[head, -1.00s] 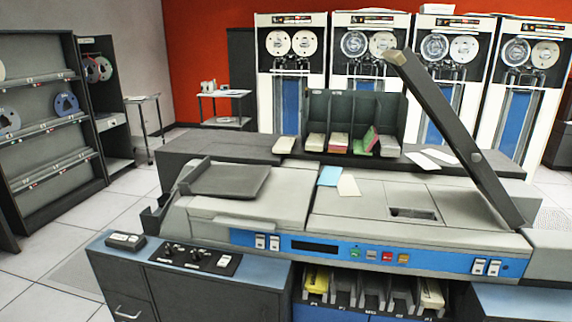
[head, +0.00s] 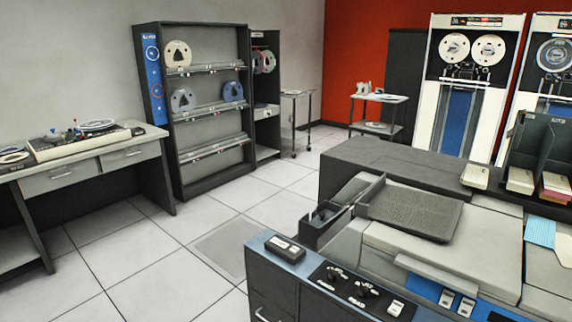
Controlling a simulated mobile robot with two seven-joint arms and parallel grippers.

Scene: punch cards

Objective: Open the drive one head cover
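A tall white tape drive (head: 438,110) stands at the back right against the red wall. It has two reels near its top, dark fittings beneath them and a blue panel lower down. A second tape drive (head: 508,78) is cut off by the right edge. The drives' number labels are too small to read. I cannot make out a head cover or whether one is open or shut. Neither of my grippers is in view.
A grey card machine (head: 440,240) and a long dark counter (head: 400,163) fill the right, in front of the drives. A tape rack (head: 212,150), a desk (head: 100,165) and a small cart (head: 380,98) stand further left. The tiled floor (head: 130,245) is clear at the left and middle.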

